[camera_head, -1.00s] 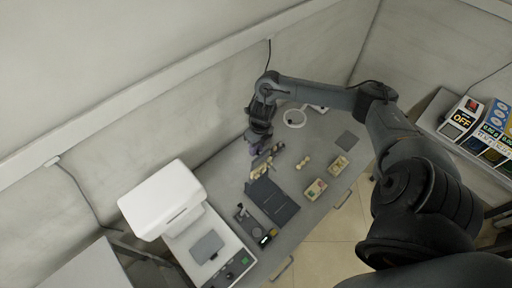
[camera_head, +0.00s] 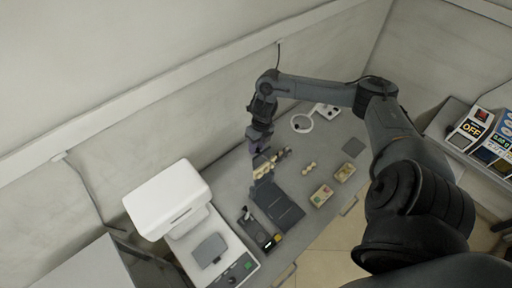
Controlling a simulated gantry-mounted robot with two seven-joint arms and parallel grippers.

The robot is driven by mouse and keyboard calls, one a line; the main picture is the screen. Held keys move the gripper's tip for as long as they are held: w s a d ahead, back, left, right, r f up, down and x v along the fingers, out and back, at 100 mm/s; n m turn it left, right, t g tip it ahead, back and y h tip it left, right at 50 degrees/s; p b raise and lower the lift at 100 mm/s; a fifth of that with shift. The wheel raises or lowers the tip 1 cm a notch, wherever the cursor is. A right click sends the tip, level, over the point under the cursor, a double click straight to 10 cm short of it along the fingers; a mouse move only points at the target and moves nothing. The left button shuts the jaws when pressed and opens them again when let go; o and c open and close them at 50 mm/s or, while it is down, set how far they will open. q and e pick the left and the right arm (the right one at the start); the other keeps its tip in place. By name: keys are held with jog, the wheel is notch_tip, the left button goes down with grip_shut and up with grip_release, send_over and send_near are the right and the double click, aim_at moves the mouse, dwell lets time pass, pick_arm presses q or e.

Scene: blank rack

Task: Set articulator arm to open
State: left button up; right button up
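The articulator, with cream dental models in a dark frame, (camera_head: 265,172) stands on the grey bench against the wall. Its arm position is too small to tell. My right gripper (camera_head: 257,150) points down at the articulator's upper side, close to or touching it. Its fingertips are too small and dark to show whether they are open or shut. My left gripper is not in view.
A dark grey tray (camera_head: 281,208) lies in front of the articulator, with a small black device (camera_head: 258,231) beside it. A white machine (camera_head: 203,244) stands at left. Small tan boxes (camera_head: 321,195) and a cream piece (camera_head: 309,168) lie to the right. A white ring (camera_head: 301,123) is behind.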

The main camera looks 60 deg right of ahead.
jog(key=shift+o, duration=1)
jog(key=shift+r, duration=0.1)
jog(key=shift+d+r, duration=0.1)
jog(key=shift+r, duration=0.15)
notch_tip(320, 180, up, 10)
jog(key=d, duration=0.1)
jog(key=shift+s+d+b, duration=0.2)
jog(key=shift+s+b, duration=0.15)
jog(key=shift+s, duration=0.1)
